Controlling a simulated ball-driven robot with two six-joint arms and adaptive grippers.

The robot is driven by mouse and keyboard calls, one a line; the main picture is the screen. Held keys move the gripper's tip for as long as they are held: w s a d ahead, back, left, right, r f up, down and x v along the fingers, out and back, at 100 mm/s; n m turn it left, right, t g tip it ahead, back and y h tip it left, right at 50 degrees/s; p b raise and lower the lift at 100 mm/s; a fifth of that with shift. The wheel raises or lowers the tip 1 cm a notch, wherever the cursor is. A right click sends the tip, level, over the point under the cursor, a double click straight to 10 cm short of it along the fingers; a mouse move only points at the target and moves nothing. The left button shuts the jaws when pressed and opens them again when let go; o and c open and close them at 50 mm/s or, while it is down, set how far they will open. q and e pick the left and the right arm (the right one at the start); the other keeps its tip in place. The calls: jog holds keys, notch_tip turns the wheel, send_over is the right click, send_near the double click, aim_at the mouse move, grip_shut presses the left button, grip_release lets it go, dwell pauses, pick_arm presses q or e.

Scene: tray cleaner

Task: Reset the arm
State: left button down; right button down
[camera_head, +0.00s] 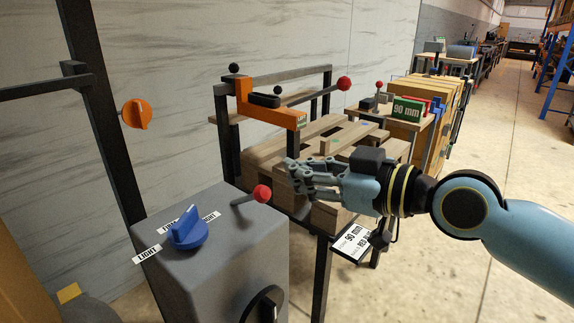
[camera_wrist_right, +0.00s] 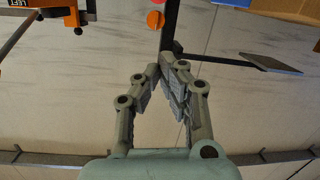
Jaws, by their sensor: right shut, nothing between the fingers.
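My right arm comes in from the right in the head view, light blue with a black joint. My right gripper (camera_head: 290,174) is shut and empty. It is in the air in front of the wooden slats, just right of and above a red-knobbed lever (camera_head: 262,193) in the picture, apart from it as far as I can tell. In the right wrist view the grey fingers (camera_wrist_right: 168,66) come together at the tips with nothing between them. My left gripper is not in view. An orange arm (camera_head: 268,113) with a black handle spans the slatted wooden stand (camera_head: 285,152) behind my gripper.
A grey box (camera_head: 215,265) with a blue knob (camera_head: 188,231) stands front left. An orange knob (camera_head: 137,114) is on a black post frame. A "90 mm" sign (camera_head: 408,109) and wooden panels stand behind. The floor at right is clear.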

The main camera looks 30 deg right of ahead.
dwell(0.5)
jog(key=d+f+m+g+h, duration=0.1)
jog(key=d+f+m+h, duration=0.15)
jog(key=f, duration=0.75)
jog(key=d+f+m+g+h, duration=0.1)
jog(key=d+f+g+h, duration=0.15)
jog(key=f, duration=0.75)
jog(key=s+d+f+m+g+h, duration=0.1)
jog(key=s+d+f+g, duration=0.1)
jog(key=s+f, duration=0.5)
jog(key=s+d+f+m+g, duration=0.1)
jog(key=s+f, duration=0.2)
jog(key=f, duration=0.8)
jog(key=s+f+g, duration=0.2)
jog(key=s+f, duration=0.4)
jog(key=s, duration=0.4)
jog(key=s+a+f+g, duration=0.1)
jog(key=s+f+g, duration=0.2)
jog(key=s+f, duration=0.3)
jog(key=s+f+g+h, duration=0.1)
jog(key=s+f, duration=0.5)
jog(key=s, duration=0.9)
jog(key=shift+s+a+f+m+g, duration=0.2)
jog(key=shift+a+m+g, duration=0.15)
jog(key=shift+g, duration=0.5)
